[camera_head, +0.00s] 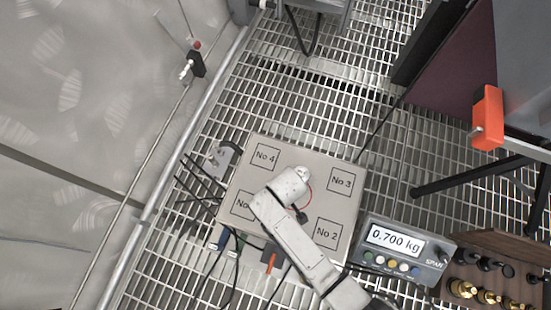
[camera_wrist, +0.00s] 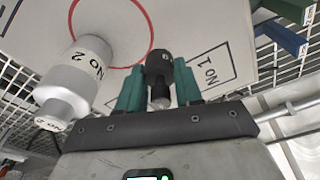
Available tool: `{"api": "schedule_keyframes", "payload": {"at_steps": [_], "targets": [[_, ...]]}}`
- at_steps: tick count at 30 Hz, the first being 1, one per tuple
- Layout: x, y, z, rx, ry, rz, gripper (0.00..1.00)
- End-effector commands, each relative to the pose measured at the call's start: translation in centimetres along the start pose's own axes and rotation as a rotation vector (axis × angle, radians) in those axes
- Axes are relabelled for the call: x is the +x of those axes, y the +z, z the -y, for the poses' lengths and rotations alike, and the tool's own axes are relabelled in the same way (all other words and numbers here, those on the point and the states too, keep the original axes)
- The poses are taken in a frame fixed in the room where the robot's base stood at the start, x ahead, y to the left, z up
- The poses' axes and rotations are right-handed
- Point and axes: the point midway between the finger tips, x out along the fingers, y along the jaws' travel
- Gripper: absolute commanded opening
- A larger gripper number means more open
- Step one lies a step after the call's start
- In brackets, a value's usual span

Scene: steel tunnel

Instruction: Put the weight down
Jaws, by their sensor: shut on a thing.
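In the wrist view, my gripper (camera_wrist: 159,88) has its green fingers shut on a small black weight (camera_wrist: 157,66) with a metal knob. The weight is over the pale plate (camera_wrist: 195,25), left of the square marked No 1 (camera_wrist: 209,69). I cannot tell whether it touches the plate. In the head view, the same plate (camera_head: 265,137) has four numbered squares, and my arm covers its middle. The gripper's fingers and held weight are not clear there. A display (camera_head: 394,240) beside the plate reads 0.700 kg.
A silver cylinder marked No 2 (camera_wrist: 80,78) stands left of my gripper, by the red circle (camera_wrist: 153,30). A wooden block (camera_head: 490,250) with brass and black weights is at lower right. Cables and a small grey box (camera_head: 222,158) lie left of the plate on the grating.

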Motion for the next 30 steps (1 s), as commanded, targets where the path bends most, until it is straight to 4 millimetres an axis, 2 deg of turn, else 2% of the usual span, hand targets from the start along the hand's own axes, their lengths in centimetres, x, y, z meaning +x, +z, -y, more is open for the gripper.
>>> {"api": "schedule_keyframes", "payload": {"at_steps": [7,14,25,26,30], "targets": [[1.6,-1.0,-0.1,0.001,0.001,-0.002,0.00],[4.7,-0.8,-0.1,0.001,0.000,0.000,0.00],[5.0,-0.8,-0.2,0.001,0.000,-0.001,0.00],[5.0,-0.8,-0.2,0.001,0.000,0.000,0.36],[4.9,-0.8,-0.1,0.001,0.000,0.000,0.49]]}}
